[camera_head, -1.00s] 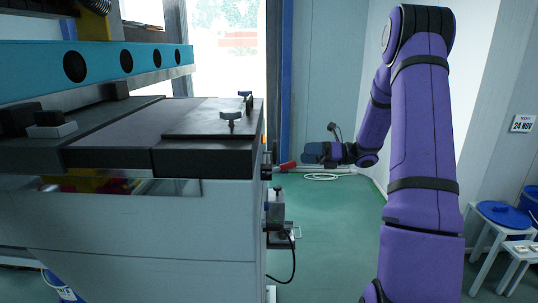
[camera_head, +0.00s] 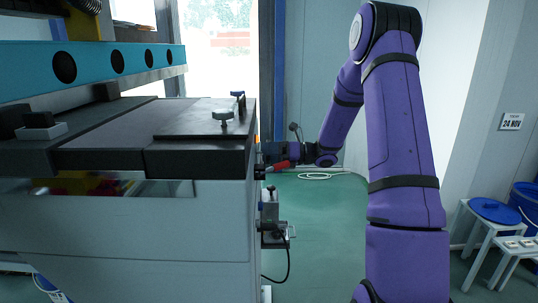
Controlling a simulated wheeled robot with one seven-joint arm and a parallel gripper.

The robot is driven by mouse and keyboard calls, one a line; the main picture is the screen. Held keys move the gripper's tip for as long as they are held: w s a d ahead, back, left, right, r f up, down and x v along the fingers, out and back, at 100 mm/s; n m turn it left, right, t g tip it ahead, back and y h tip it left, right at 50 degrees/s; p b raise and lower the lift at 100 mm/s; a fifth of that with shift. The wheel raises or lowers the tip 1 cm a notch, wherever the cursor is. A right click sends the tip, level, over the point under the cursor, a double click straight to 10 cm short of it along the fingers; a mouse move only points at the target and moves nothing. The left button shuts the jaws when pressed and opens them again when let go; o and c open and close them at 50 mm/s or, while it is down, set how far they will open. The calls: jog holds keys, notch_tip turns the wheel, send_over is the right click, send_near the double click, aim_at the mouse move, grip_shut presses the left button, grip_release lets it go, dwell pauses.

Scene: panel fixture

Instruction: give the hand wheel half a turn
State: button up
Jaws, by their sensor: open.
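The hand wheel (camera_head: 260,168) appears to be the dark part seen edge-on at the machine's right side, just below the tabletop level. A red handle (camera_head: 280,166) sticks out to the right beside it. My gripper (camera_head: 270,153) is at the machine's side, right next to the wheel and just above the red handle. It is open. Its fingers are small and dark here, and I cannot tell whether they touch the wheel or surround part of it. The wheel's face is hidden from this angle.
The machine's dark table (camera_head: 150,155) fills the left, with a knob (camera_head: 223,117) on top. A grey box (camera_head: 270,210) with a hanging cable sits below the wheel. Green floor (camera_head: 320,235) is clear.

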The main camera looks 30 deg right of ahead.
jog(key=c, duration=0.8)
jog(key=shift+c, duration=0.2)
jog(key=shift+n, duration=0.4)
